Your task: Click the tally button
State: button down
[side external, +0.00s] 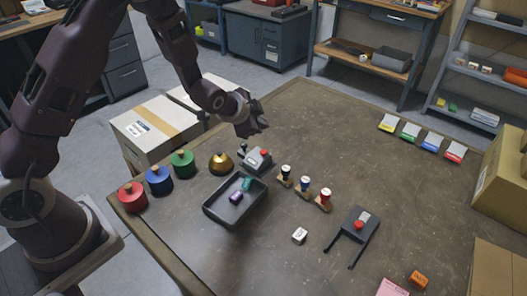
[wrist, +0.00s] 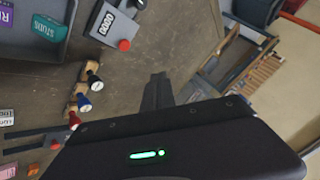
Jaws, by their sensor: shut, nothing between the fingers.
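The tally counter (side external: 256,161) is a small grey box on the table behind the dark tray, with a red button (side external: 264,152) on top. In the wrist view the counter (wrist: 106,27) shows "0000" and its red button (wrist: 124,45) sits at its lower right corner. My gripper (side external: 262,122) is shut and empty. It hangs above the table, behind the counter and apart from it. In the wrist view the closed fingers (wrist: 158,80) lie to the lower right of the button.
A dark tray (side external: 212,210) holding a purple and a teal block stands in front of the counter. A gold bell (side external: 221,163) is left of it, and three stamps (side external: 305,187) right. A dark device (side external: 352,231) with another red button is farther right.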

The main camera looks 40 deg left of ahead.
aim_at(261, 154)
jog(key=shift+f, duration=3.55)
jog(key=shift+f, duration=0.1)
jog(key=shift+f, duration=0.35)
jog(key=shift+f, duration=0.5)
jog(key=shift+r, duration=0.95)
jog(key=shift+r, duration=2.5)
